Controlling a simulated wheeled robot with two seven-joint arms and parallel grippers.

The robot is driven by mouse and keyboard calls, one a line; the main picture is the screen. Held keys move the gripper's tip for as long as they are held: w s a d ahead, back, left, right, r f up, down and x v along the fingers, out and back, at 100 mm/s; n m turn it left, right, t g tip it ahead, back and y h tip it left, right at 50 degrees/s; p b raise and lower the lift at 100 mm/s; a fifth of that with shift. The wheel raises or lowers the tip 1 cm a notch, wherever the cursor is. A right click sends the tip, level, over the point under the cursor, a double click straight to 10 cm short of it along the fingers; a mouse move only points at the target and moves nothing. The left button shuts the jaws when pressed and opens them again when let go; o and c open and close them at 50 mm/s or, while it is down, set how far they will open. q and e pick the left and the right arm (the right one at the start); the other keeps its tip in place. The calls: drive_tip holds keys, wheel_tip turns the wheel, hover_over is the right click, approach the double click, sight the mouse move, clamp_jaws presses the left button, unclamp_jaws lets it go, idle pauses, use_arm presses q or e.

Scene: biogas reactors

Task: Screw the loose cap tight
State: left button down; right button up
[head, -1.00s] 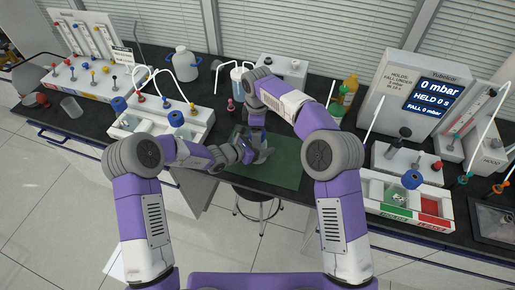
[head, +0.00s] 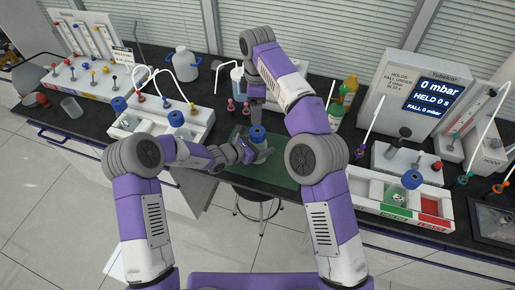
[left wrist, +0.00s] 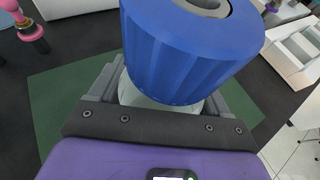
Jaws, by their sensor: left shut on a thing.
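A bottle with a ribbed blue cap (head: 257,133) stands over the green mat (head: 283,172). In the left wrist view the blue cap (left wrist: 185,50) fills the upper middle, with a grey centre and opening on top. A strip of clear glass bottle (left wrist: 140,97) shows below it. My left gripper (head: 250,152) is shut around the bottle below the cap. My right gripper (head: 257,98) points down, just behind and above the cap, apart from it. Its fingers are too small to read. How tightly the cap sits cannot be told.
A white rack (head: 200,127) with other blue-capped bottles stands left of the mat. A pressure display unit (head: 400,85) and a green-and-red tray (head: 430,222) are at the right. The mat's right part is clear.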

use_arm(q)
unclamp_jaws()
drive_tip(key=v, duration=0.7)
drive_tip(key=shift+s+a+r, duration=0.1)
drive_tip(key=shift+s+a, duration=0.1)
drive_tip(key=shift+p, duration=0.3)
